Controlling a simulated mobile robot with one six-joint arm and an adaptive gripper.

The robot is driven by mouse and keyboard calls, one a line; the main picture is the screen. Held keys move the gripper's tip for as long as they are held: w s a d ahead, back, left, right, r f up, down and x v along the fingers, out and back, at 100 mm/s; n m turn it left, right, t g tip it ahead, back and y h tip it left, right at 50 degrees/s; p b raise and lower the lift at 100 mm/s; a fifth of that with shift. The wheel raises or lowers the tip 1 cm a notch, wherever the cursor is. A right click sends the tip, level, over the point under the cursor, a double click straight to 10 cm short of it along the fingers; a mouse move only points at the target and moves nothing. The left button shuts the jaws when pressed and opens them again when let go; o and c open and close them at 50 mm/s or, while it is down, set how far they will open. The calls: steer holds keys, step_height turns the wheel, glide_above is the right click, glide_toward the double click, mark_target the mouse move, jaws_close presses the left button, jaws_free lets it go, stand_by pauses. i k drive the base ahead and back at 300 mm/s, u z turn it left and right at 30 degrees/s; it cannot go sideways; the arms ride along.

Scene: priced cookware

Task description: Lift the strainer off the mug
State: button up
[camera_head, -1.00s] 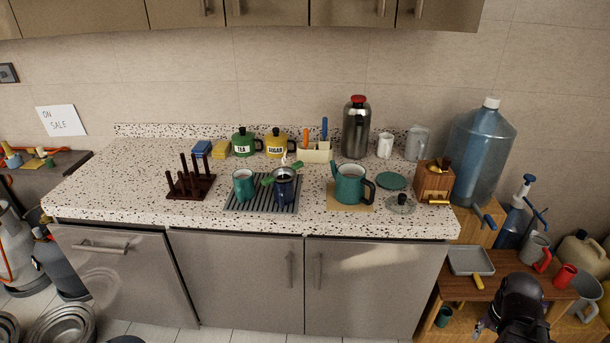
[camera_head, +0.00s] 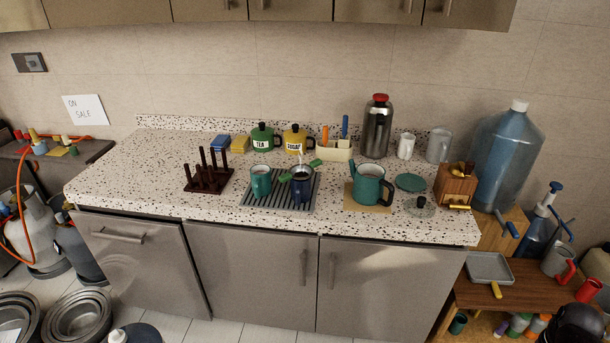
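The strainer (camera_head: 301,174) has green ends and rests across the top of a dark blue mug (camera_head: 301,193). The mug stands upright on a grey ribbed drying mat (camera_head: 270,205) on the counter. A thin light wisp shows above the strainer. A teal mug (camera_head: 261,181) stands to the left on the same mat, apart from the dark blue one. A dark rounded part, probably of my arm, shows at the bottom right corner, far from the strainer. My gripper's fingers do not show.
A teal kettle (camera_head: 369,187) stands right of the mat on a tan board. A dark peg rack (camera_head: 208,180) stands left. Green and yellow canisters and a utensil holder (camera_head: 335,151) stand behind. The counter's front edge (camera_head: 270,227) and its left part are clear.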

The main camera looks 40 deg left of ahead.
mark_target(295, 173)
steer(key=z, duration=0.15)
steer(key=k, duration=0.9)
steer(key=u, duration=0.75)
steer(key=i, duration=1.25)
